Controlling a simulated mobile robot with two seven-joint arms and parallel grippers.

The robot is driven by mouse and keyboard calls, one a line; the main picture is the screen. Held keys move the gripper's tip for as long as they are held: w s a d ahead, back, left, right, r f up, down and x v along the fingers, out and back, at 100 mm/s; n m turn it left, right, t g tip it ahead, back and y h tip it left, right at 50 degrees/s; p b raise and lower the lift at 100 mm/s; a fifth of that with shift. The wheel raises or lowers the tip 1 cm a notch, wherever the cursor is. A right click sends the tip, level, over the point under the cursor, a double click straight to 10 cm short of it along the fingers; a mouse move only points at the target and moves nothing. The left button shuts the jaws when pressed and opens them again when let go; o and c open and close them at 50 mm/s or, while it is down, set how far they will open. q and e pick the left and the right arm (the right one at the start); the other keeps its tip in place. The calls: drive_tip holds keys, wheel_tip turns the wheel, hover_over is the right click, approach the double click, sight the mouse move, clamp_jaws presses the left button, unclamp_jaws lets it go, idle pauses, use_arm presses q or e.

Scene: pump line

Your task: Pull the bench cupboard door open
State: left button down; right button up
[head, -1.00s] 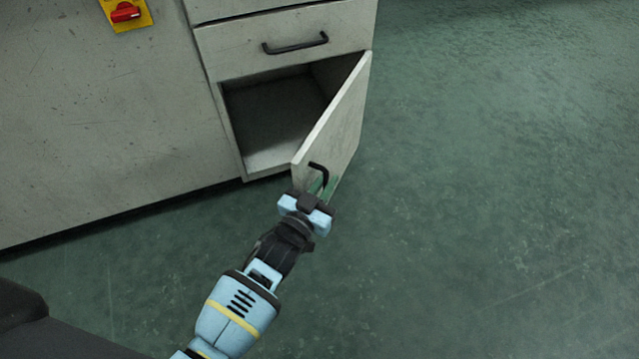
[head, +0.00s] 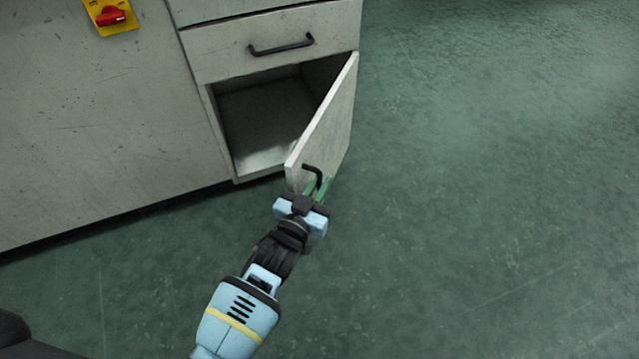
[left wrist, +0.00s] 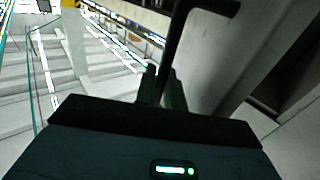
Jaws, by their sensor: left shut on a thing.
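The bench cupboard door (head: 330,125) stands wide open in the head view, hinged at its right side and swung out from the grey bench. The cupboard inside (head: 265,118) shows as an empty space. The black door handle (head: 317,172) is on the door's outer face near its free edge. My left gripper (head: 318,189) is shut on this handle. In the left wrist view the dark handle (left wrist: 176,45) runs down between the fingers (left wrist: 161,88), with the door's pale face to the right. My right gripper is in neither view.
A drawer (head: 270,42) with a black bar handle (head: 281,45) is shut above the cupboard. A red switch on a yellow plate (head: 110,15) is on the bench front at upper left. The green floor (head: 480,200) to the right is clear.

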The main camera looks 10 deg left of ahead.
use_arm(q)
drive_tip(key=c, duration=1.6)
unclamp_jaws()
drive_tip(key=p+v, duration=0.3)
drive_tip(key=v, duration=0.4)
drive_tip(key=shift+s, duration=0.35)
drive_tip(key=shift+a, duration=0.1)
